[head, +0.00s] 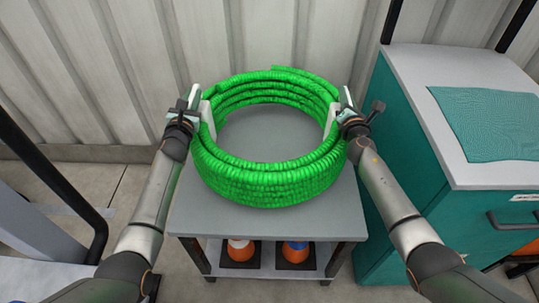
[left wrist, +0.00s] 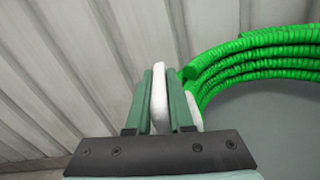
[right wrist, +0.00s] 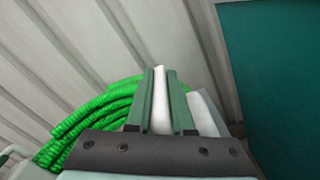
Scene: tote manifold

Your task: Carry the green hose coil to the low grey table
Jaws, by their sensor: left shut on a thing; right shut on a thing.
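The green hose coil (head: 268,186) is a thick ring of several ribbed turns, lying level at the low grey table (head: 265,226). The tabletop shows through its middle and in front of it; I cannot tell whether the coil touches the top. White straps or handles sit on its left and right sides. My left gripper (head: 194,108) is shut on the left white handle (left wrist: 159,95), with the coil beside it in the left wrist view (left wrist: 262,62). My right gripper (head: 345,108) is shut on the right white handle (right wrist: 161,98), with the coil at left in the right wrist view (right wrist: 98,118).
A teal cabinet (head: 395,165) with a light top and a teal mat (head: 490,122) stands close on the right. A corrugated wall (head: 130,60) is behind. Cones (head: 240,250) stand on the table's lower shelf. A dark rail (head: 50,170) is at left.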

